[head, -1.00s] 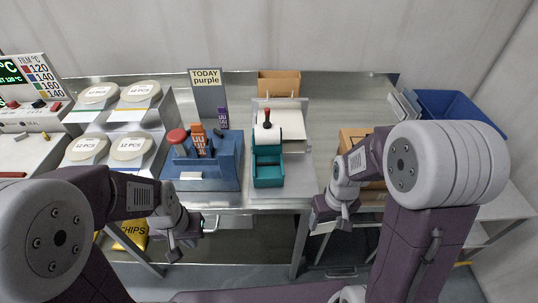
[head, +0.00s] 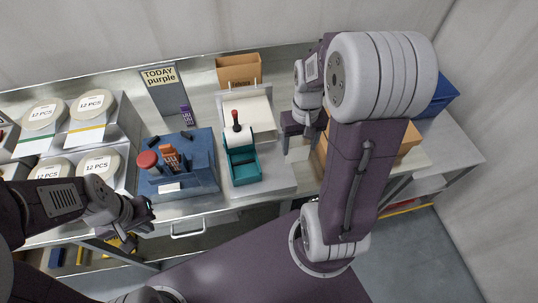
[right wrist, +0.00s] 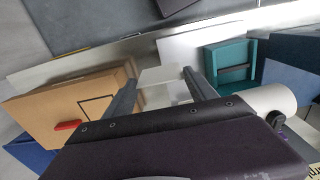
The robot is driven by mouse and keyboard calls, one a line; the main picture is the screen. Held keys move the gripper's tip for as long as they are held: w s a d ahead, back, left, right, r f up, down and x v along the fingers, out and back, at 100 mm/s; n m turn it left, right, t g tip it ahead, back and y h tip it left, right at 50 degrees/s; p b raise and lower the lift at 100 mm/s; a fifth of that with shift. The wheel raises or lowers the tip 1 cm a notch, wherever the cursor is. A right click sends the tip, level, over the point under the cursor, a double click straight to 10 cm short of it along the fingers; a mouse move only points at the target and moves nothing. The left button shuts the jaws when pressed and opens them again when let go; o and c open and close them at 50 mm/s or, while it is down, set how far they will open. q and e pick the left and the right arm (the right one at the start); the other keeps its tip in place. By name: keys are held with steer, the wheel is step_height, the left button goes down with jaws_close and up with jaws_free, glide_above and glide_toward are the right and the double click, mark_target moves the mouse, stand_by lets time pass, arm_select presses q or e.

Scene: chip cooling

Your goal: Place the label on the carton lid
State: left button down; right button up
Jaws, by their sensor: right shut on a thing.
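My right gripper (head: 298,128) is over the table between the teal dispenser (head: 243,168) and the brown carton (head: 407,140). In the right wrist view its fingers (right wrist: 160,78) are shut on a small white label (right wrist: 163,74), which also shows below the gripper in the head view (head: 298,153). The carton in the right wrist view (right wrist: 45,117) is left of the fingers, with a black outline on its lid and a red piece near it. The label is apart from that outline. My arm hides part of the carton in the head view. My left gripper (head: 140,222) is near the table's front edge; its opening is unclear.
The teal dispenser carries a white roll (right wrist: 272,101). A blue holder (head: 203,180) with stamps stands left of it. A sign (head: 160,77) reads "TODAY purple". An open brown box (head: 238,72) is at the back. A blue bin (head: 440,96) is at the right.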

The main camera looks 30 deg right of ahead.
steer(key=w+a+f, duration=0.1)
steer(key=w+f, duration=0.1)
steer(key=w+a+f, duration=0.1)
steer(key=w+f, duration=0.1)
steer(key=f, duration=0.1)
steer(key=w+a+f+p, duration=0.1)
steer(key=w+a+f, duration=0.1)
steer(key=f, duration=0.1)
steer(key=shift+w+f, duration=0.25)
steer(key=o, duration=1)
steer(key=shift+s+f, duration=0.1)
steer(key=shift+s, duration=0.1)
arm_select(q)
steer(key=shift+w+r, duration=0.25)
steer(key=shift+r, duration=0.3)
arm_select(e)
steer(key=shift+w, duration=0.1)
